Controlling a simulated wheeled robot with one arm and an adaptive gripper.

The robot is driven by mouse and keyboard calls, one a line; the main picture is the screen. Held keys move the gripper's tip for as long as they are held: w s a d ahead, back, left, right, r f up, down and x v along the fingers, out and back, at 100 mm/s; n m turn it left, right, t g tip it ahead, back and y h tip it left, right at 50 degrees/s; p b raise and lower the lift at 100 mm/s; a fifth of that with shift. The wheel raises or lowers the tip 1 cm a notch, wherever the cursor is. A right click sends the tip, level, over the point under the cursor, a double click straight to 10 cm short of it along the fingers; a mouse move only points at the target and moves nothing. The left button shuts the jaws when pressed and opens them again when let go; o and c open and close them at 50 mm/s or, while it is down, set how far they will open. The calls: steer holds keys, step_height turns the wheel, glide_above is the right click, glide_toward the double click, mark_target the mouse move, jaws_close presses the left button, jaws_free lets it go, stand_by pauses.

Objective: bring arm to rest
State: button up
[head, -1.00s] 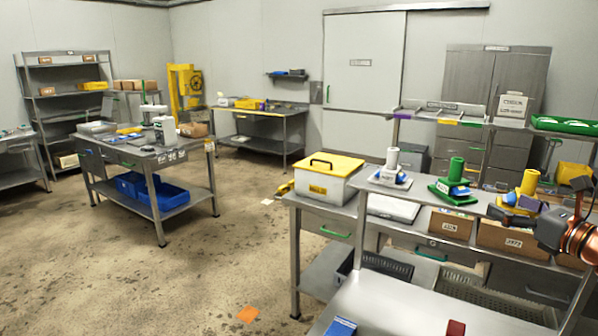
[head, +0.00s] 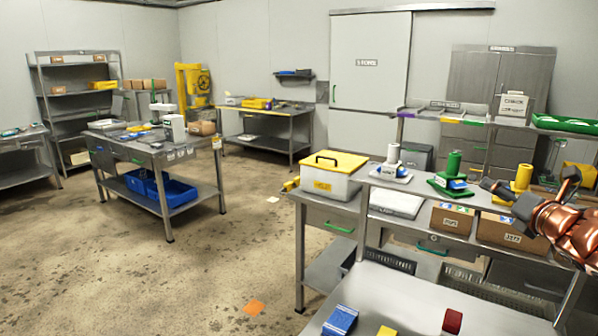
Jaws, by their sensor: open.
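My copper-coloured arm reaches in from the right edge in the head view. My dark gripper (head: 500,192) is at its end, above the right-hand shelf and in front of the yellow fixture (head: 522,180). It is open, and I see nothing held in it. Its fingers are small and partly overlap the fixture, so I cannot tell whether they touch it.
A green fixture (head: 452,174) and a white one (head: 392,166) stand left of my gripper. Cardboard boxes (head: 512,233) sit below. A yellow-lidded box (head: 334,176) stands on the bench. A blue box (head: 340,321) lies on the near table. Open floor (head: 230,255) spreads left.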

steer(key=s+a+f+m+g+h, duration=0.2)
steer(key=s+a+f+m+g, duration=0.4)
steer(key=m, duration=0.4)
steer(key=s+a+f+m+g+h, duration=0.25)
steer(key=s+a+f+m, duration=0.2)
steer(key=f+m, duration=0.4)
steer(key=s+a+f+m+g+y, duration=0.1)
steer(key=s+a+f+m+g, duration=0.2)
steer(key=s+a, duration=0.3)
steer(key=s+a+f+m+g+y, duration=0.2)
steer(key=s+a, duration=0.5)
steer(key=s, duration=0.4)
steer(key=s+a+f+m+g+y, duration=0.2)
steer(key=s+a+f+m+g, duration=0.2)
steer(key=s, duration=0.5)
steer(key=a+m+g, duration=0.1)
steer(key=a+m, duration=0.1)
steer(key=shift+s+a, duration=0.15)
steer(key=shift+a, duration=0.15)
